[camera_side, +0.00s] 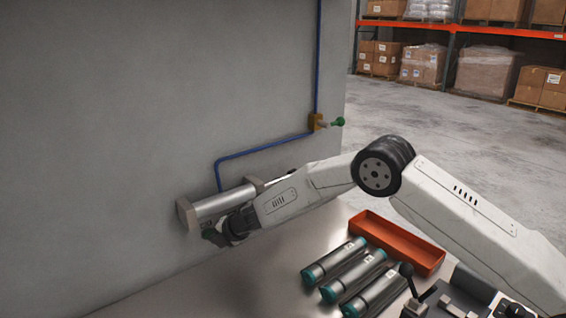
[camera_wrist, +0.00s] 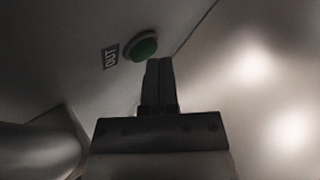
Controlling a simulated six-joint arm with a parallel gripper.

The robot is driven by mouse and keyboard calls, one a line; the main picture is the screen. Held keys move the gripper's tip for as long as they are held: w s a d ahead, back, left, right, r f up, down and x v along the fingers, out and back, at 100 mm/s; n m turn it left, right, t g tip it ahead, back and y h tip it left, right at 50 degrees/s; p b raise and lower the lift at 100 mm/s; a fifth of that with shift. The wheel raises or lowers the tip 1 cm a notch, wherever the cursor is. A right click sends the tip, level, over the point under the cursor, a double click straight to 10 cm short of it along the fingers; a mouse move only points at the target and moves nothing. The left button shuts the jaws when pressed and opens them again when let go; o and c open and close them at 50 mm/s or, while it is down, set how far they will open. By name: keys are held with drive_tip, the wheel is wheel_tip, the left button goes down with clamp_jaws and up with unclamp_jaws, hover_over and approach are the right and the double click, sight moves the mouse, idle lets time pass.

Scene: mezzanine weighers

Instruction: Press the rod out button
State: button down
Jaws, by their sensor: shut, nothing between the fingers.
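The rod out button is a round green button (camera_wrist: 141,47) with an "OUT" label (camera_wrist: 111,57) beside it, on the grey wall in the wrist view. My gripper (camera_wrist: 160,62) is shut and empty, with its fingertips just below and right of the button in that picture. I cannot tell whether they touch it. In the side view a green spot by my gripper (camera_side: 212,234) shows under the metal cylinder (camera_side: 222,206) on the wall. My wrist hides part of the cylinder there.
A blue air line (camera_side: 264,146) runs along the wall to a brass valve (camera_side: 315,122) with a green knob (camera_side: 338,122). The cylinder also shows at lower left in the wrist view (camera_wrist: 42,150).

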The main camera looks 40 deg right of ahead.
drive_tip(key=shift+s, duration=0.45)
drive_tip(key=shift+s, duration=0.2)
drive_tip(key=shift+s, duration=2.35)
drive_tip(key=s+d+r+m+g+h, duration=0.1)
drive_tip(key=s+d+r+m+h, duration=0.15)
drive_tip(key=s+d+m, duration=0.4)
drive_tip(key=s+d+r+m+g+h, duration=0.1)
drive_tip(key=s+d+r+m+g, duration=0.1)
drive_tip(key=s+d+r+m, duration=0.35)
drive_tip(key=s+d+m+g, duration=0.1)
drive_tip(key=s+d+m, duration=0.1)
drive_tip(key=s+m, duration=0.4)
drive_tip(key=s+d+m+g, duration=0.2)
drive_tip(key=s+m, duration=0.5)
drive_tip(key=s, duration=0.8)
drive_tip(key=shift+d+f, duration=0.2)
drive_tip(key=shift+d, duration=0.55)
